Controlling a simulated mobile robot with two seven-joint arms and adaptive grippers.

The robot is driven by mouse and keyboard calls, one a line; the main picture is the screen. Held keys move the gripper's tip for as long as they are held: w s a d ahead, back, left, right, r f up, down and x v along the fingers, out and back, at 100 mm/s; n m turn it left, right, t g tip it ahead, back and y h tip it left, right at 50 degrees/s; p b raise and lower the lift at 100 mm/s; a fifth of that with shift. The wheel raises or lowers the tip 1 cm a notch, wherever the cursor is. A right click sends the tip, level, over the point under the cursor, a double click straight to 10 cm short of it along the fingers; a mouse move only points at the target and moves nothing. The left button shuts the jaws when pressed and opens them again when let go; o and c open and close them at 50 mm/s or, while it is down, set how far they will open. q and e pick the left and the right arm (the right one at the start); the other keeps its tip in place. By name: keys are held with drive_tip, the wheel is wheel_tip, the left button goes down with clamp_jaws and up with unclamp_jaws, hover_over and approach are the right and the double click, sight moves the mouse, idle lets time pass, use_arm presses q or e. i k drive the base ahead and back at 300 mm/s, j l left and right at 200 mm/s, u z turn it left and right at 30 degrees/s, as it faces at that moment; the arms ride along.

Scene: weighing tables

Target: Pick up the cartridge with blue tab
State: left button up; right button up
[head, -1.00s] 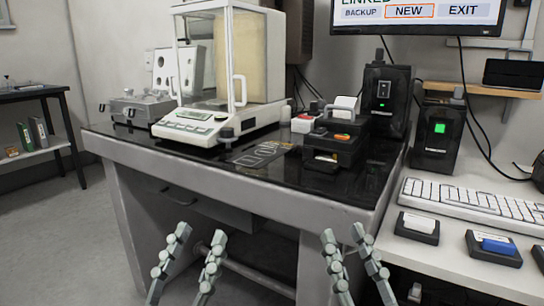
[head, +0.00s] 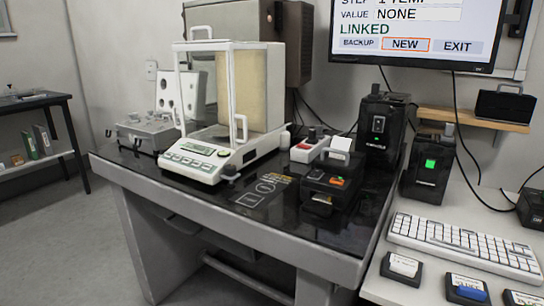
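A cartridge with a blue tab (head: 467,291) lies in a dark holder (head: 456,281) on the white desk, low at the right of the head view. It is in front of the keyboard, between a holder with a white tab (head: 402,265) on its left and another dark holder (head: 520,299) cut by the frame's bottom right corner. Neither of my grippers shows in the head view now.
A white keyboard (head: 465,245) lies behind the holders. The dark-topped table (head: 260,225) to the left carries a glass-cased balance (head: 195,160) and a black printer-like device (head: 325,190). A screen (head: 415,30) hangs above. Floor (head: 60,250) is clear at left.

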sight(461, 290)
drive_tip(key=l+z, duration=0.15)
drive_tip(key=z, duration=0.9)
